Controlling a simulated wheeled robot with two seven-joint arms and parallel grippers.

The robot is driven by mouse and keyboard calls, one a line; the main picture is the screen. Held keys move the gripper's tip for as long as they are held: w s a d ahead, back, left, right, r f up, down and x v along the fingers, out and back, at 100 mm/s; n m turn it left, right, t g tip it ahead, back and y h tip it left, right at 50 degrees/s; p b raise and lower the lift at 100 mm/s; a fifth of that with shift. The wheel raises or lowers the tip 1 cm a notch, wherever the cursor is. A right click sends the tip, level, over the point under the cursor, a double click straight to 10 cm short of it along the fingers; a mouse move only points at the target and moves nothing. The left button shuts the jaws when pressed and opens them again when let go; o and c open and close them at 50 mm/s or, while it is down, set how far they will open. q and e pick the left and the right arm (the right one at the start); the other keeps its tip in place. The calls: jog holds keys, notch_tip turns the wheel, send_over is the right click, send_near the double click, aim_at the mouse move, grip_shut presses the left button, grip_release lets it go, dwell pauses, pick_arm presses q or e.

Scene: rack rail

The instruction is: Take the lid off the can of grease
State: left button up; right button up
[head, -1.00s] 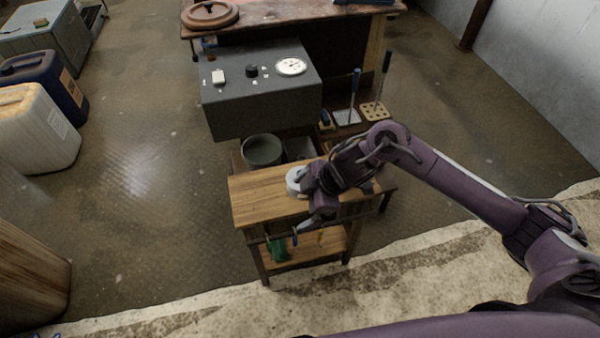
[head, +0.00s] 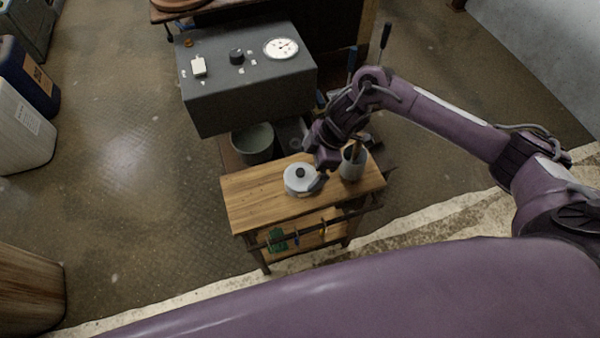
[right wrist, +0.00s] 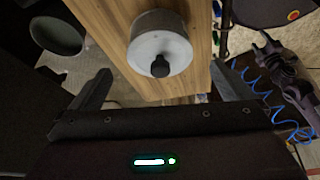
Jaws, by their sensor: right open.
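The can of grease is a squat pale grey can (head: 300,187) on the wooden bench top. Its lid (head: 290,174) has a dark knob in the middle and sits on the can. In the right wrist view the lid (right wrist: 174,45) shows from above, with the black knob toward my jaws. My right gripper (head: 324,176) is just right of the can; in the right wrist view its two fingers (right wrist: 165,88) are spread wide and empty, with the knob between and beyond them. My left gripper is not seen.
The wooden bench (head: 255,200) has bare top left of the can. A grey cup (head: 352,163) holding a brown-handled tool stands at the right, close to my right gripper. A dark pot (head: 252,143) and a grey control box with a gauge (head: 245,85) stand behind.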

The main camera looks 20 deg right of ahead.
aim_at(304, 170)
jog(key=x, duration=0.3)
jog(key=shift+r, duration=0.1)
jog(key=shift+f, duration=0.3)
jog(key=shift+a, duration=0.1)
jog(key=c, duration=1)
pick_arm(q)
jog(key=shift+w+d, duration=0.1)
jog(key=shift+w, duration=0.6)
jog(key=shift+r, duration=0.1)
